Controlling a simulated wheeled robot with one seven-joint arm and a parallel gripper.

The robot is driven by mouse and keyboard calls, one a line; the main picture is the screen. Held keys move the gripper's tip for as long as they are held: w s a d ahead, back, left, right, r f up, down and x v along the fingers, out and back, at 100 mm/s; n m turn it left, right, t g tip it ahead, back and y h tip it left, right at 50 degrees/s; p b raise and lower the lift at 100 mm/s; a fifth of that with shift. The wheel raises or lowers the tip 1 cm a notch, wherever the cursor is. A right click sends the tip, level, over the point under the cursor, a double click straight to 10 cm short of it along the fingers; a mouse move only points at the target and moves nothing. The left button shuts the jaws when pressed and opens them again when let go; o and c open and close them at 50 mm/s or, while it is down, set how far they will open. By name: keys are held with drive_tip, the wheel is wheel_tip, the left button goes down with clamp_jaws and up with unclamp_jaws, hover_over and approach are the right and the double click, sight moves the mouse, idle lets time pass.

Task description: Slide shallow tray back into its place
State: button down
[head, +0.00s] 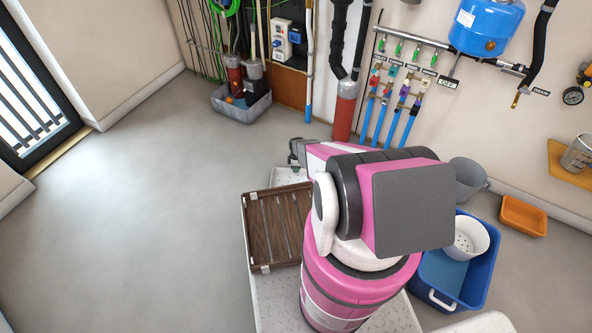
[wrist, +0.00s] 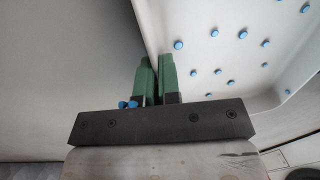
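The shallow tray (wrist: 225,50) is pale, with blue round dots on its inside, and fills the upper right of the wrist view. My gripper (wrist: 157,70) has two green fingers close together, one on each side of the tray's near wall. They look shut on this rim. In the head view my gripper (head: 296,158) is mostly hidden behind my pink arm. A pale speckled piece (head: 285,175) shows just below it, probably the same tray, largely covered by the arm. I cannot tell from these frames where the tray's place is.
A brown slatted rack (head: 262,225) lies left of my arm. A grey tub (head: 240,108) stands by the back wall. Blue pipes (head: 385,115) rise behind my arm. The left floor is clear.

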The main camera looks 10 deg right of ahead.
drive_tip(key=shift+s+d, duration=0.2)
drive_tip(key=shift+d, duration=2.8)
drive_tip(key=shift+d, duration=0.1)
drive_tip(key=shift+s+d, duration=0.2)
drive_tip(key=shift+d, duration=2.7)
drive_tip(key=shift+s+d, duration=0.2)
drive_tip(key=shift+d, duration=2.8)
drive_tip(key=shift+s+d, duration=0.2)
drive_tip(key=shift+d, duration=2.75)
drive_tip(key=shift+d, duration=0.15)
drive_tip(key=shift+s+d, duration=0.2)
drive_tip(key=shift+d, duration=2.65)
